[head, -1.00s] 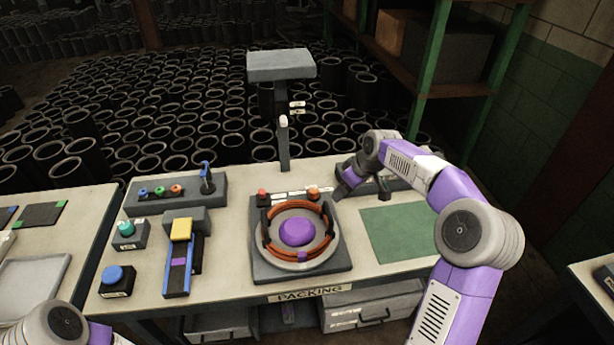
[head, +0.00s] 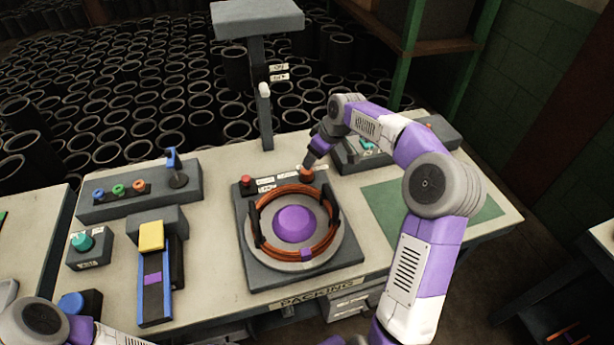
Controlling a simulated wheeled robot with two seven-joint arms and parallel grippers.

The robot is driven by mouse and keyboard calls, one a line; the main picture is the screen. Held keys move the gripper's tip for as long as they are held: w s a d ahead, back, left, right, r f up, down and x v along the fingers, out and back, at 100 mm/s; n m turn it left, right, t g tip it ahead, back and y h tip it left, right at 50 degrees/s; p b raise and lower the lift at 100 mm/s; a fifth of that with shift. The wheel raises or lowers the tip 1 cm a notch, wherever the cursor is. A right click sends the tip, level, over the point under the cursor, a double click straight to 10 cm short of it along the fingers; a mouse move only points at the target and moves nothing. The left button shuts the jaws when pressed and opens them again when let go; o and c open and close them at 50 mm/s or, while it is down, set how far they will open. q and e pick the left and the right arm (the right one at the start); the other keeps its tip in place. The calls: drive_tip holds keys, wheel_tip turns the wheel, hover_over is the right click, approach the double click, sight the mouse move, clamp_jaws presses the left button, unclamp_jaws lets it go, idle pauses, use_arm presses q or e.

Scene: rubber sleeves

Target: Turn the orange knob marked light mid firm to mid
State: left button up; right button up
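The orange knob (head: 306,174) sits at the back right corner of the grey fixture (head: 259,281) in the middle of the bench. Its light, mid and firm marks and its pointer are too small to read. My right gripper (head: 309,162) points down right at the knob, with its fingers at or just above it. Its fingers are partly hidden by my wrist, and I cannot tell whether they touch or grip the knob. My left arm shows at the lower left, with its gripper outside the picture.
A red button (head: 246,182) is at the fixture's back left. An orange ring (head: 262,243) surrounds a purple dome (head: 294,224) on the fixture. A post with a white-tipped lever (head: 264,90) stands behind. A green mat (head: 400,205) is at the right.

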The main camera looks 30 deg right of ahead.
sight(307, 174)
drive_tip(key=b+x, duration=0.2)
drive_tip(key=x, duration=0.6)
drive_tip(key=shift+f, duration=0.25)
drive_tip(key=c, duration=1)
drive_tip(key=n+y+p, duration=0.1)
drive_tip(key=n+p, duration=0.1)
drive_tip(key=p, duration=0.1)
drive_tip(key=n+g+p, duration=0.1)
drive_tip(key=n+p, duration=0.2)
drive_tip(key=p, duration=0.1)
drive_tip(key=shift+w+d+r+n+y, duration=0.1)
drive_tip(key=shift+r+n+y, duration=0.1)
drive_tip(key=shift+n+y, duration=0.15)
drive_tip(key=shift+f+n+g+y+p, duration=0.1)
drive_tip(key=shift+n+g+y+p, duration=0.3)
drive_tip(key=shift+n+p, duration=0.65)
drive_tip(key=shift+w+d+n+g+p, duration=0.1)
drive_tip(key=shift+n+g+p, duration=0.3)
drive_tip(key=shift+n, duration=0.6)
drive_tip(key=shift+f, duration=0.1)
